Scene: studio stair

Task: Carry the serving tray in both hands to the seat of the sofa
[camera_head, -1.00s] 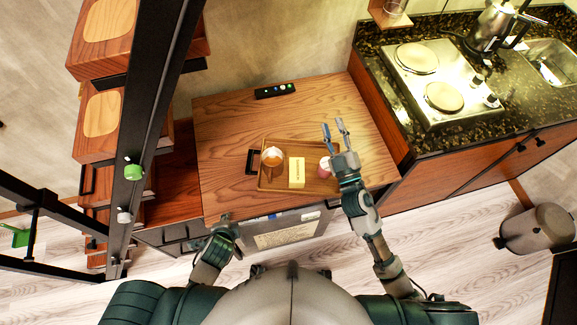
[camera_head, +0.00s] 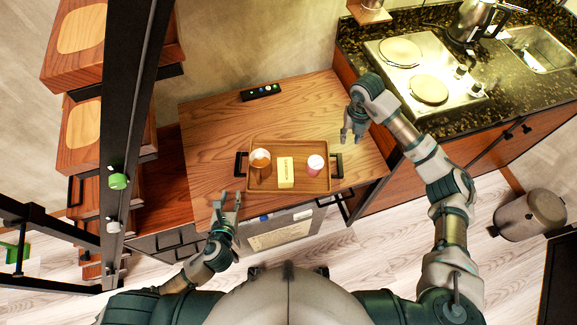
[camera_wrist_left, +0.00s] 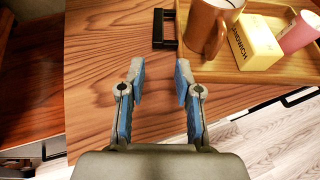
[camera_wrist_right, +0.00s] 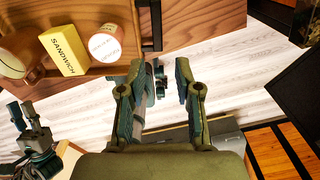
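The wooden serving tray (camera_head: 304,149) lies on the wooden table and carries a brown mug (camera_head: 260,160), a yellow sandwich box (camera_head: 286,173) and a pink cup (camera_head: 315,167). It has a black left handle (camera_head: 239,164) and a black right handle (camera_head: 338,165). My left gripper (camera_head: 230,196) is open and empty, just in front of the left handle, which shows beyond its fingers in the left wrist view (camera_wrist_left: 163,30). My right gripper (camera_head: 350,138) is open and empty, above and beyond the right handle, which also shows in the right wrist view (camera_wrist_right: 150,25). I see no sofa.
The table (camera_head: 215,125) has free room behind the tray, with a black remote-like strip (camera_head: 261,92) at its back. The kitchen counter (camera_head: 470,115) stands to the right. A stair with a black beam (camera_head: 125,150) stands to the left. A grey bin (camera_head: 530,214) is on the floor.

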